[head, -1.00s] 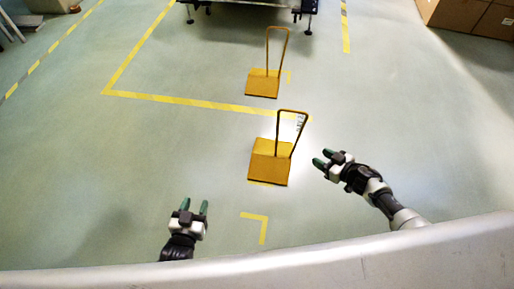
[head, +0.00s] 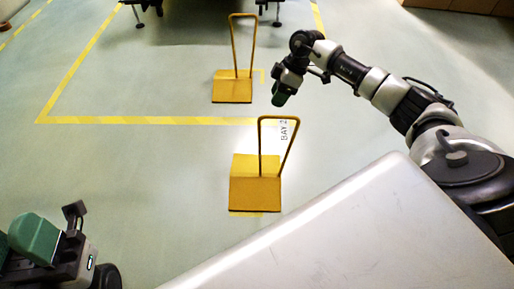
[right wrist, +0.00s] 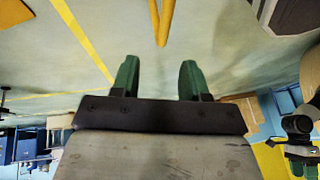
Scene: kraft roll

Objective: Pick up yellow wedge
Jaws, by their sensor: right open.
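Two yellow wedges with tall loop handles stand on the floor in the head view. The nearer wedge (head: 255,190) is at the centre, and the farther wedge (head: 232,90) is beyond it. My right gripper (head: 281,97) hangs in the air, in the picture above the near wedge's handle and right of the far wedge. In the right wrist view my right gripper (right wrist: 160,78) has its green fingers apart with nothing between them. A yellow handle bar (right wrist: 162,22) shows ahead of the fingers. My left gripper (head: 35,240) is cut off at the lower left; its finger gap is unclear.
Yellow floor tape (head: 150,120) marks a bay around the far wedge. A dark-legged frame (head: 190,20) stands at the top, and cardboard boxes (head: 465,5) are at the top right. The floor left of the wedges is clear.

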